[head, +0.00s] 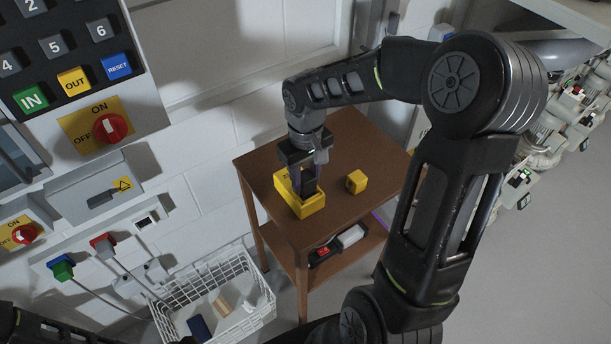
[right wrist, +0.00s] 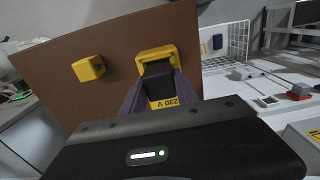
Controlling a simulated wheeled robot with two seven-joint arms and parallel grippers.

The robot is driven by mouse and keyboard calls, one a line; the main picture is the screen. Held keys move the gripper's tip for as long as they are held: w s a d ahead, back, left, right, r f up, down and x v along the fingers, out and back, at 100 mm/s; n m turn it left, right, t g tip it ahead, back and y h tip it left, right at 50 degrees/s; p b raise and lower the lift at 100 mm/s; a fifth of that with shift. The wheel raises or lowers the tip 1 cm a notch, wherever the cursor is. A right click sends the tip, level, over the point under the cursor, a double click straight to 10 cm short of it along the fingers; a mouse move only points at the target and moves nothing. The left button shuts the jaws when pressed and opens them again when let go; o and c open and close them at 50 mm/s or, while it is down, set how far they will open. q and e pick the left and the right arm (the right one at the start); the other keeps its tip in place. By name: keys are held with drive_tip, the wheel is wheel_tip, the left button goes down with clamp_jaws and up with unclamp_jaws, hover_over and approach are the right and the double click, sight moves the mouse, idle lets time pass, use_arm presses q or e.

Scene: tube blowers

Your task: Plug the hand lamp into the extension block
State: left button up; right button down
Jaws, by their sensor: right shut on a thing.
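A yellow extension block (head: 314,207) sits on the brown wooden table (head: 268,172). It also shows in the right wrist view (right wrist: 172,53). My right gripper (head: 306,192) points down over the block, shut on a black plug (right wrist: 157,80). The fingers and plug hide part of the block. I cannot pick out the hand lamp for certain. My left gripper is not in view.
A small yellow cube (head: 356,181) stands right of the block. Red and white items (head: 350,236) lie on the lower shelf. A white wire basket (head: 262,310) stands by the wall, below green (head: 62,268) and red (head: 103,244) wall plugs.

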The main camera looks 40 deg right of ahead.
drive_tip(key=shift+f+b, duration=0.55)
drive_tip(key=shift+f, duration=0.2)
idle(0.4)
drive_tip(key=c, duration=0.9)
unclamp_jaws()
drive_tip(key=shift+o, duration=0.2)
wheel_tip(320, 180, up, 8)
drive_tip(key=shift+f, duration=0.1)
